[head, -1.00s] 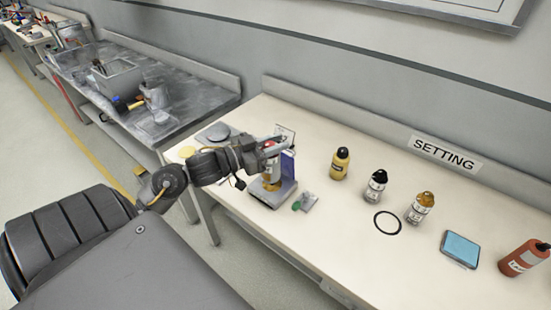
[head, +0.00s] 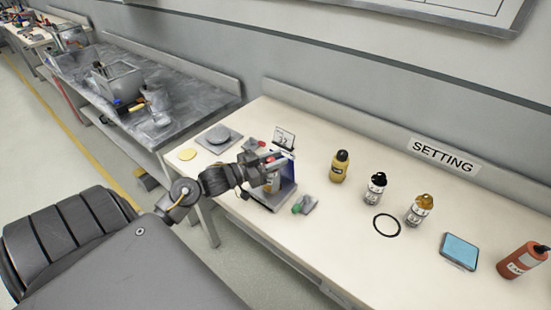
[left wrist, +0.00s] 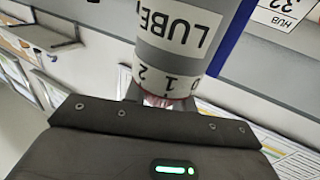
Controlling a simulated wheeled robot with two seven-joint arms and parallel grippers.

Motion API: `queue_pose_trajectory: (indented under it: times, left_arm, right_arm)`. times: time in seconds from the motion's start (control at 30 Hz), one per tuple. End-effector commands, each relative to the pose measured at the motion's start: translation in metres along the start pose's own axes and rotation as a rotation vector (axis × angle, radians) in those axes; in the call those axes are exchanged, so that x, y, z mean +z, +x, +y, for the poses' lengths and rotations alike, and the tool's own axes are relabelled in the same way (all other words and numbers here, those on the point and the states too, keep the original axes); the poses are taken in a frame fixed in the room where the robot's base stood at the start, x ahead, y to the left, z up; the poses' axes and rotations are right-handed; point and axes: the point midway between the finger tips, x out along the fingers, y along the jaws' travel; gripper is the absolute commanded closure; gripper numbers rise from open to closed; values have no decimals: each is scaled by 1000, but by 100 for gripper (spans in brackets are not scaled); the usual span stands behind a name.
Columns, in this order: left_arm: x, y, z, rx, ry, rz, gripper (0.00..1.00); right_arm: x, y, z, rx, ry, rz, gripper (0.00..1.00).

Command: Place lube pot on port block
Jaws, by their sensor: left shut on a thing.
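My left gripper (head: 276,161) is shut on the lube pot, a grey cylinder with a white label reading LUBE and a numbered band, which fills the top of the left wrist view (left wrist: 178,40). In the head view the pot is mostly hidden by the gripper. The gripper is over what looks like the port block, a grey block (head: 272,206) with a dark blue upright plate (head: 289,174) at its back. I cannot tell whether the pot touches the block. My right gripper is out of view.
A green-tipped grey piece (head: 305,205) lies close right of the block. A yellow bottle (head: 339,166), black-capped bottle (head: 375,188), amber-topped bottle (head: 419,210) and black ring (head: 387,225) are further right. A numbered card (head: 284,138) stands behind.

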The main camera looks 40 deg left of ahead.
Motion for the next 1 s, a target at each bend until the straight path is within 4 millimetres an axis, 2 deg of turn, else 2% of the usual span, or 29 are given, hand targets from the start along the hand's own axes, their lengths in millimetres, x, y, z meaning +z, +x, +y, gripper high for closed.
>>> queue_pose_trajectory:
  times: [0.2,0.23,0.37,0.73,0.87,1.0]
  left_arm:
    - [3,0,0,0,0,0,100]
    - [3,0,0,0,0,-1,70]
    - [2,0,0,0,0,-1,53]
    - [0,-2,0,-1,1,-2,52]
    - [3,-21,0,-2,2,-5,52]
    - [4,-52,0,-2,1,-6,52]
  right_arm:
    - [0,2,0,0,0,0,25]
    - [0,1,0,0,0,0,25]
    - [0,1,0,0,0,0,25]
    - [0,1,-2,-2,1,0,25]
    - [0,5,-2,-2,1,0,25]
    - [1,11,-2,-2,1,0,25]
